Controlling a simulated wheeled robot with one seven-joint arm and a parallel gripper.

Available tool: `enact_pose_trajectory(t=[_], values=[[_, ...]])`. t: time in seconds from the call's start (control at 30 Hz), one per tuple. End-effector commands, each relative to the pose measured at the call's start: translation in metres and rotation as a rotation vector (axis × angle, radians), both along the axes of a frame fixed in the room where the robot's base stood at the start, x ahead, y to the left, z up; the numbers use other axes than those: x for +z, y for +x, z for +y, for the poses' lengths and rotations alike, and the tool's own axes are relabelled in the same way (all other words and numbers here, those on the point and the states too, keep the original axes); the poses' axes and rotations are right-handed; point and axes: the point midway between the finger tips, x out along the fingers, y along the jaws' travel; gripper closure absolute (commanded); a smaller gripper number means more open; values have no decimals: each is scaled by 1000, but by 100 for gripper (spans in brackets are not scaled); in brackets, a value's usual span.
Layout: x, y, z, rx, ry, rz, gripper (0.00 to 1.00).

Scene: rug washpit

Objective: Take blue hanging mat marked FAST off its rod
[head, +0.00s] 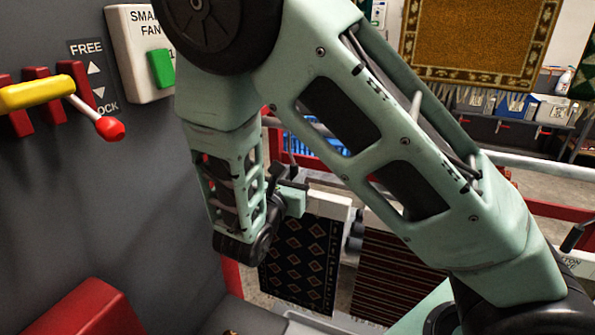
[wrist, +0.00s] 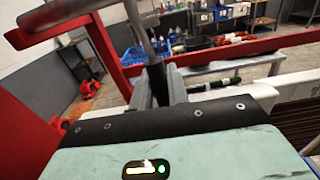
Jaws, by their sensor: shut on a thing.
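The blue hanging mat (head: 311,254) is very dark navy with a diamond pattern. It hangs upright below a white bar in the head view, its left part behind my arm. No FAST marking can be read on it. The rod itself is hard to make out.
A striped dark red mat (head: 395,275) hangs just right of the blue one. Red rails (head: 565,211) run behind. A grey panel at left carries a yellow lever (head: 38,94) and a red-knobbed lever (head: 108,128). A patterned rug (head: 475,45) hangs at the back.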

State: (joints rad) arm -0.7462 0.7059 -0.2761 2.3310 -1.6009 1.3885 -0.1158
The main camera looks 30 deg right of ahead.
Motion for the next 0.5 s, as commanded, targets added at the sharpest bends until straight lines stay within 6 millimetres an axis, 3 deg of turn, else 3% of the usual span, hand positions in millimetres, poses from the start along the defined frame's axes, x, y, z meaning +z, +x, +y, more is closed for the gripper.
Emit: enact_pose_trajectory(t=[0.5], values=[[1,-18,28,1,-2,-1,100]])
